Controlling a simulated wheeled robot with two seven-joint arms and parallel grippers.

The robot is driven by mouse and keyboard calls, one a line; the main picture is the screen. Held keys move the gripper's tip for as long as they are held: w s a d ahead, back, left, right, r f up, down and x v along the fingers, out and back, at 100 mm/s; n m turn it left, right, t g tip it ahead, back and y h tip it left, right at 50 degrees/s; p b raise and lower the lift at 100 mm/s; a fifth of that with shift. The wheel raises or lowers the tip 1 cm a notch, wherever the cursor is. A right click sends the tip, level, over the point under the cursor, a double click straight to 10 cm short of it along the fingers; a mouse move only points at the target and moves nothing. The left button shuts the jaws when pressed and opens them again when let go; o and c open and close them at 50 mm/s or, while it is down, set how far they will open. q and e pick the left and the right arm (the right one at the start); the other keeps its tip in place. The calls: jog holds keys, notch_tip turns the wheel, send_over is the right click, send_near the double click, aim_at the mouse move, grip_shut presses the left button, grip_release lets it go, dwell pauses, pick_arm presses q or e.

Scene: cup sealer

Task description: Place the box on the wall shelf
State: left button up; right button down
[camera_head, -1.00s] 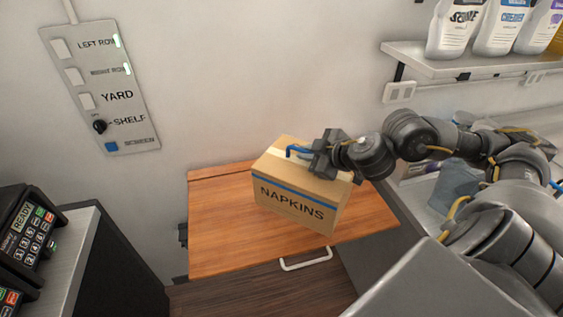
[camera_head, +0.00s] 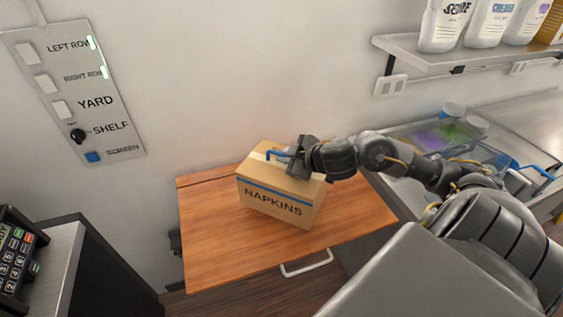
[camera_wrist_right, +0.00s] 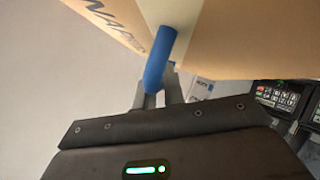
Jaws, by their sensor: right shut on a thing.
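The cardboard box (camera_head: 262,212), marked NAPKINS, has a blue stripe and a blue handle (camera_head: 279,153) on top. It is upright over the wooden fold-out wall shelf (camera_head: 215,245); I cannot tell whether its base touches the wood. My right gripper (camera_head: 292,157) is at the top of the box, shut on the blue handle. In the right wrist view, the handle (camera_wrist_right: 160,60) sits between the fingers (camera_wrist_right: 158,92), with the box (camera_wrist_right: 240,40) filling the top. The shelf surface is bare around the box. My left gripper is not in view.
A switch panel (camera_head: 75,95) is on the wall at left. A keypad device (camera_head: 18,255) stands at lower left. A counter with containers (camera_head: 452,110) is at right.

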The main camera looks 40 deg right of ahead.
aim_at(282, 165)
jog(key=shift+w+f, duration=0.2)
jog(key=shift+w, duration=0.2)
jog(key=shift+f, duration=0.3)
jog(key=f, duration=0.3)
jog(key=shift+w+f, duration=0.25)
jog(key=shift+w, duration=0.1)
jog(key=shift+s+r, duration=0.1)
jog(key=shift+s, duration=0.05)
jog(key=c, duration=1.9)
grip_release()
jog(key=shift+f, duration=0.2)
jog(key=shift+c, duration=0.2)
jog(key=o, duration=0.4)
jog(key=shift+o, duration=0.2)
jog(key=shift+r, duration=0.2)
